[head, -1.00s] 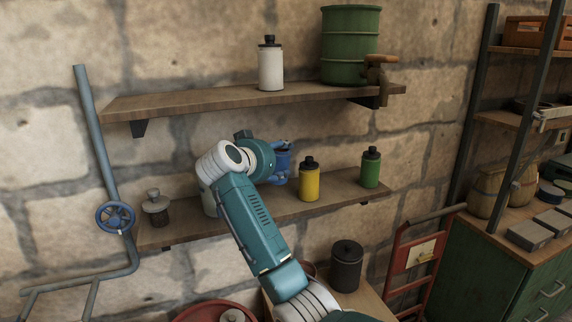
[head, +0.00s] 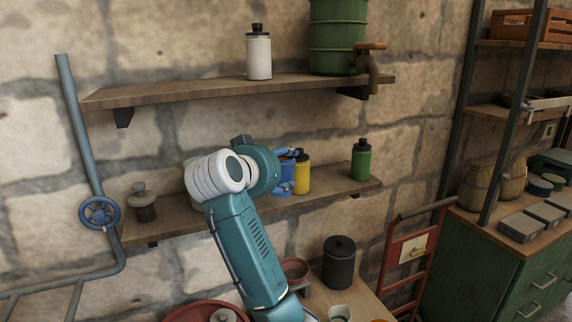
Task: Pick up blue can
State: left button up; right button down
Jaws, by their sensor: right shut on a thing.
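My right gripper (head: 292,168) is at the lower wall shelf (head: 330,193), shut on the blue can (head: 284,174). My wrist covers much of the can, and the fingers are small and hard to tell from it. Whether the can touches the shelf is not clear. A yellow bottle (head: 303,177) with a black cap stands just right of the can, partly hidden by it. A green bottle (head: 361,160) stands further right on the same shelf. My left gripper is not in view.
The upper shelf (head: 200,92) holds a white bottle (head: 258,55) and a green drum (head: 335,38) with a tap. A glass jar (head: 144,203) stands at the lower shelf's left end. Below are a black canister (head: 339,262) and a red hand truck (head: 408,255).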

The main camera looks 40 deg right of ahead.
jog(key=s+a+b, duration=0.2)
jog(key=s, duration=0.6)
jog(key=shift+s, duration=0.25)
jog(key=shift+s+a, duration=0.1)
dwell(0.4)
jog(key=c, duration=1.3)
grip_release()
jog(key=shift+c, duration=0.2)
grip_shut()
